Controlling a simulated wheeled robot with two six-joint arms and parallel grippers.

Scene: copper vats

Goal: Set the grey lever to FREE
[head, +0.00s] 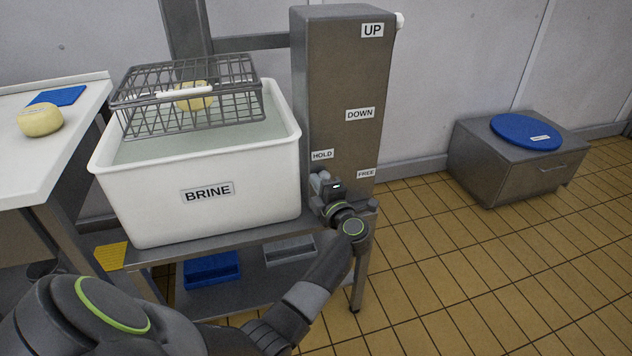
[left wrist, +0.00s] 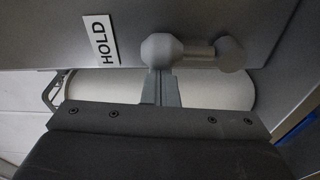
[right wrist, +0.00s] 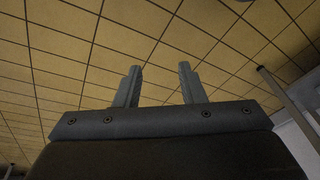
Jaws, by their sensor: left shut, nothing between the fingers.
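The grey lever (left wrist: 195,50) shows in the left wrist view on the front of the post. Its rounded knob lies on the side of the HOLD label (left wrist: 104,40), and its pivot end is to the right. In the head view the lever is mostly hidden by my left gripper (head: 322,188), beside the HOLD label (head: 322,155). The FREE label (head: 366,173) is to the right. My left gripper (left wrist: 160,75) is shut and empty, its tips right at the knob; I cannot tell if they touch. My right gripper (right wrist: 158,68) is open and empty above the tiled floor.
The post (head: 340,90) also bears UP (head: 372,30) and DOWN (head: 359,114) labels. A white BRINE vat (head: 250,185) stands left of it, with a wire basket (head: 140,105) above the liquid. A low cabinet (head: 500,180) stands at the right. The floor between is clear.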

